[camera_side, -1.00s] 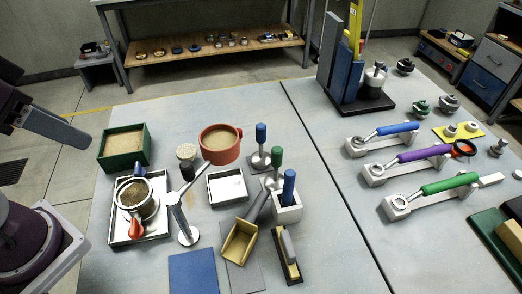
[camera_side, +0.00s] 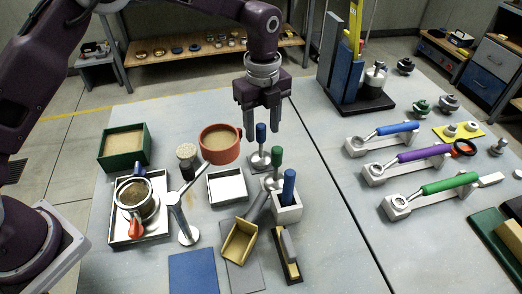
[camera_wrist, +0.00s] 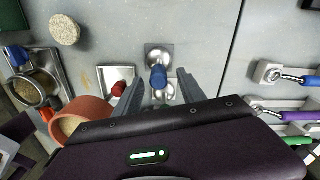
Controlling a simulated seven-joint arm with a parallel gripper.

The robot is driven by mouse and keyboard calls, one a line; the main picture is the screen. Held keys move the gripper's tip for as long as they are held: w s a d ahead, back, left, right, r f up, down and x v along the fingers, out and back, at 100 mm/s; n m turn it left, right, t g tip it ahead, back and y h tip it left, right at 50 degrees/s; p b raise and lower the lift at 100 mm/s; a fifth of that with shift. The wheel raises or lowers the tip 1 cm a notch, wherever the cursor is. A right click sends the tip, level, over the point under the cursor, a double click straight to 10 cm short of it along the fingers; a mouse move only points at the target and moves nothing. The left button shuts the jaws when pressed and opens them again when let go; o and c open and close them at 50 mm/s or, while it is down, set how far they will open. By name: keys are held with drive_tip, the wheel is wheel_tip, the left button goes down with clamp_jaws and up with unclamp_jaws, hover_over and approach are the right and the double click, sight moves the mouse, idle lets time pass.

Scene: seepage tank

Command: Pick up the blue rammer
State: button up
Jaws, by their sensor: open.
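The blue rammer (camera_side: 261,133) stands upright, with a blue handle on a round metal foot, behind the green-handled rammer (camera_side: 276,156). My gripper (camera_side: 262,127) is open, pointing down over the blue rammer. In the side view, the handle's top shows between the fingertips. In the wrist view, the blue handle (camera_wrist: 158,76) also lies between my two fingers (camera_wrist: 157,82), with a gap on each side. I cannot tell whether the fingertips reach below the handle's top. Nothing is held.
Another blue handle (camera_side: 289,184) stands in a white box (camera_side: 290,214). A red-brown bowl (camera_side: 219,155) of sand is left of the rammer, and a square metal tray (camera_side: 227,187) is in front. Blue, purple and green-handled tools lie on the right. Table around the rammer's right side is clear.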

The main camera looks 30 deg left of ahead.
sight(262, 141)
wheel_tip(262, 141, down, 5)
drive_tip(key=shift+a+f, duration=0.15)
drive_tip(key=shift+f, duration=0.05)
clamp_jaws()
drive_tip(key=shift+r, duration=0.1)
